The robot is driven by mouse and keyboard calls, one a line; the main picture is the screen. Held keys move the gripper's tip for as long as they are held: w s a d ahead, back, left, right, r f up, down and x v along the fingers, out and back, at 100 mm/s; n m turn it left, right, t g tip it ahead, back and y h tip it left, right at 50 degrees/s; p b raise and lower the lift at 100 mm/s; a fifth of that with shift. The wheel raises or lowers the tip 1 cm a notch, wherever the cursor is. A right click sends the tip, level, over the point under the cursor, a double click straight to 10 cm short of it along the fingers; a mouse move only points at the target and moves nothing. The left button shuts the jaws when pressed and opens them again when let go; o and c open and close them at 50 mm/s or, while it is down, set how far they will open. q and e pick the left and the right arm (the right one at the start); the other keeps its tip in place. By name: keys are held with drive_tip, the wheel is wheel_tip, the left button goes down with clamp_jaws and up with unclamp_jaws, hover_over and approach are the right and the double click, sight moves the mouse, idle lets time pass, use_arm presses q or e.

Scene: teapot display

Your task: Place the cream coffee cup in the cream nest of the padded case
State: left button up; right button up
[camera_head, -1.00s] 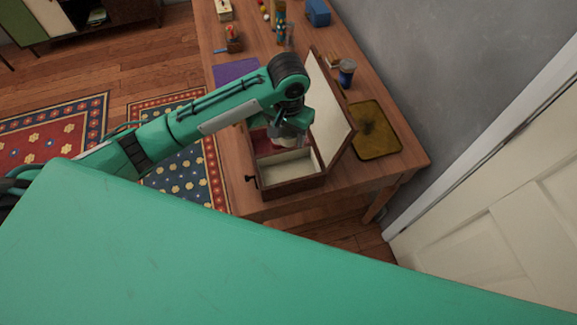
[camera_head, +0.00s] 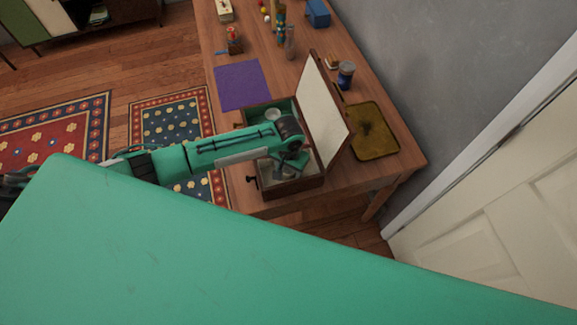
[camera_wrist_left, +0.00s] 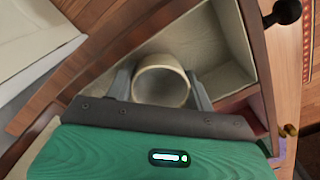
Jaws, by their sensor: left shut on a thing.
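The padded case (camera_head: 296,187) stands open on the wooden table, its pale-lined lid (camera_head: 320,112) raised on the right. My left gripper (camera_wrist_left: 162,92) is shut on the cream coffee cup (camera_wrist_left: 163,68), with one finger on each side. The cup's round open mouth faces the wrist camera. The cup is at the cream nest (camera_wrist_left: 222,48); whether it touches the floor of the nest cannot be told. In the head view my left gripper (camera_head: 284,172) is over the near end of the case, hiding the cup. A red nest (camera_wrist_left: 243,105) adjoins the cream one.
A pale round cup (camera_head: 272,115) sits in the green nest at the far end. A purple mat (camera_head: 242,86) lies beyond the case. A dark yellow tray (camera_head: 373,132) and a blue jar (camera_head: 346,74) stand right of the lid.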

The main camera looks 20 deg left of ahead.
sight(289, 172)
drive_tip(key=shift+a, duration=0.35)
use_arm(q)
drive_tip(key=shift+f, duration=0.2)
use_arm(e)
drive_tip(key=shift+s, duration=0.1)
use_arm(q)
drive_tip(key=o, duration=0.7)
use_arm(e)
drive_tip(key=shift+d, duration=0.15)
use_arm(q)
drive_tip(key=shift+r, duration=0.25)
wheel_tip(289, 172, up, 12)
drive_tip(key=b, duration=0.1)
drive_tip(key=shift+b, duration=0.35)
use_arm(e)
drive_tip(key=shift+f, duration=0.85)
